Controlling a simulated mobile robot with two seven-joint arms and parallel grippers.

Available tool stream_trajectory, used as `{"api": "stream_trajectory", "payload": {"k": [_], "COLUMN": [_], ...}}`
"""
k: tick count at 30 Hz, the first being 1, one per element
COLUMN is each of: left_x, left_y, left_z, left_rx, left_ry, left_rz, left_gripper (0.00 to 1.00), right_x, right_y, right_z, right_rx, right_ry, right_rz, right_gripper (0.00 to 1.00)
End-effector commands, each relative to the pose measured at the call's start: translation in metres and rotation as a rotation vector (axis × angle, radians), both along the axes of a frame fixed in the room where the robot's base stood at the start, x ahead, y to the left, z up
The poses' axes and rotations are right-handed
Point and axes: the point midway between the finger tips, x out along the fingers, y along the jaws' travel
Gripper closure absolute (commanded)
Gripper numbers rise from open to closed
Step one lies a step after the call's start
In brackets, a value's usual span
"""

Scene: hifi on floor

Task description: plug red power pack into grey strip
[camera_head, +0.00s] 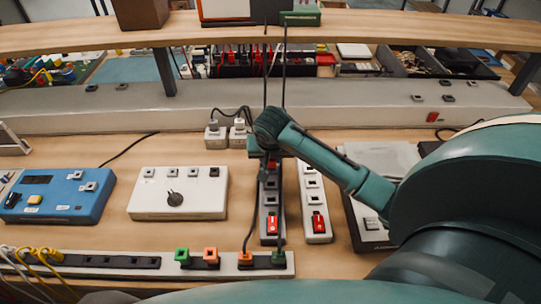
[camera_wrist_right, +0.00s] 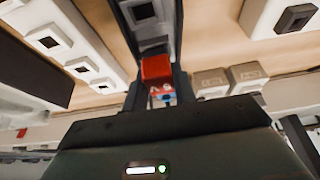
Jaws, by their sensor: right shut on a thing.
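My right gripper (camera_head: 269,158) points down over the far end of the dark grey strip (camera_head: 270,198). In the right wrist view it is shut on the red power pack (camera_wrist_right: 157,68), which sits between the two dark fingers. In the head view the pack is mostly hidden by the gripper. The grey strip has a red switch near its front end. In the wrist view a socket of the strip (camera_wrist_right: 143,12) shows just beyond the pack. I cannot tell whether the pack touches the strip. My left gripper is not in view.
A white strip (camera_head: 313,203) lies close right of the grey strip. A white box (camera_head: 180,193) and a blue box (camera_head: 62,196) stand left. Two white adapters (camera_head: 227,135) sit behind. A front strip (camera_head: 150,262) holds orange and green plugs with cables.

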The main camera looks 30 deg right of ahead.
Motion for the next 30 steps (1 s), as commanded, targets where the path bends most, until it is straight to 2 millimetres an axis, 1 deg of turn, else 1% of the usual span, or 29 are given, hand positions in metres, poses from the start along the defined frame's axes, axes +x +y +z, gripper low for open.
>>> {"api": "stream_trajectory", "payload": {"k": [13,30], "left_x": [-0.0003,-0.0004], "left_y": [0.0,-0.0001], "left_z": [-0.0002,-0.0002], "left_rx": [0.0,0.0], "left_ry": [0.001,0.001], "left_rz": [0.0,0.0], "left_gripper": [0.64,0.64], "right_x": [0.0001,-0.0001], "right_y": [0.0002,0.0003], "right_z": [-0.0051,-0.0066], "right_rx": [0.0,0.001], "right_ry": [-0.001,0.0], "right_rz": [0.0,0.0], "right_gripper": [0.93,0.93]}}
